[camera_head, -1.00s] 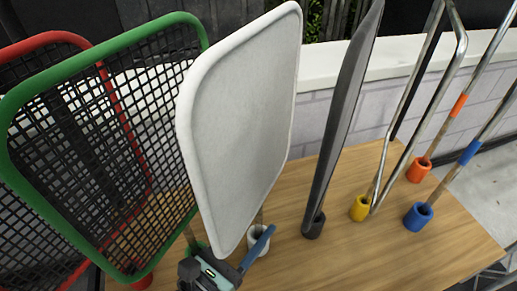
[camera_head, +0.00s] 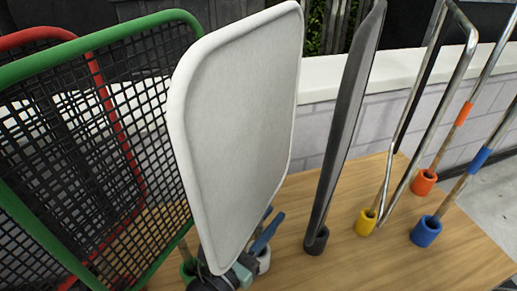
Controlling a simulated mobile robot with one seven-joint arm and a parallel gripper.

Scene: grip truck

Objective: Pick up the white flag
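The white flag (camera_head: 240,130) is a large rounded white panel, upright and slightly tilted, in the middle left of the head view. Its white cup holder (camera_head: 263,260) shows at the bottom, on the wooden table. My gripper (camera_head: 267,226) is low beside the flag's bottom edge, near the white holder. Its blue fingers look apart, so it appears open. The panel's lower corner covers part of the gripper, and the flag's pole between panel and holder is mostly hidden. I cannot tell whether the fingers touch the pole.
Green (camera_head: 90,45) and red (camera_head: 35,38) mesh flags crowd the left. A dark grey flag (camera_head: 345,130) stands close on the right. Metal-framed poles stand in yellow (camera_head: 366,223), orange (camera_head: 424,182) and blue (camera_head: 426,232) cups. Bare table (camera_head: 350,268) lies at front right.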

